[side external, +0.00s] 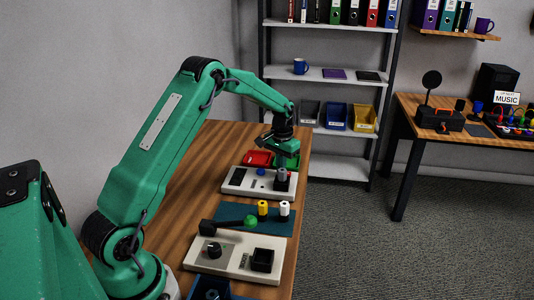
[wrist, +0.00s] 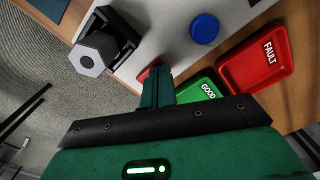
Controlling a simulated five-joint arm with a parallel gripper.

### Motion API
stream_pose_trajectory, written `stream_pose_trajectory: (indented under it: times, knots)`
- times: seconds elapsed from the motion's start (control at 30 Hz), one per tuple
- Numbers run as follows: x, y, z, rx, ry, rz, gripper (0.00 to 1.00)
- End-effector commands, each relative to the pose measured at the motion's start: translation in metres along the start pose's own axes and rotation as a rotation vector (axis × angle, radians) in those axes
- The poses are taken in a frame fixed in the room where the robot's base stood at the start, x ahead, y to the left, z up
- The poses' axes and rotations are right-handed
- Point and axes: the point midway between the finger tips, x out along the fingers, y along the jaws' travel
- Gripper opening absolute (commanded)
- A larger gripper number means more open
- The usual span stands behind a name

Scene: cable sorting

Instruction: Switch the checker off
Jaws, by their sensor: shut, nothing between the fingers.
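The pale box that looks like the checker (side external: 240,187) lies on the table in the side view, and its pale top (wrist: 165,25) fills the upper middle of the wrist view. It bears a round blue button (wrist: 204,29) and a black holder with a grey hexagonal piece (wrist: 87,61) standing in it. A small red part (wrist: 146,74), perhaps a switch, shows at the box's edge, partly hidden by my fingers. My gripper (wrist: 157,70) is shut and empty, its tips right by this red part; contact cannot be told.
A red FAULT tray (wrist: 256,65) and a green GOOD tray (wrist: 198,90) lie beside the box. Nearer my base are a teal mat (side external: 232,211) with yellow and white cylinders, and a second pale box (side external: 213,266) with a knob. The table's right edge is close.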

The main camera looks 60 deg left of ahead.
Motion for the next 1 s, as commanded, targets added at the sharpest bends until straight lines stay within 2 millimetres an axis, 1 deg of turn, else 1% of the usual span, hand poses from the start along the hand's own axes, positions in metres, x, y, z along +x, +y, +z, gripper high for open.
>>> stream_pose_trajectory:
  times: [0.17, 0.33, 1.0]
  knots:
    - [0.002, 0.0, 0.0, 0.0, -0.001, 0.0, 0.0]
    - [-0.001, 0.0, 0.0, 0.0, 0.0, 0.0, 0.0]
    - [-0.039, 0.0, 0.0, 0.0, 0.0, 0.0, 0.0]
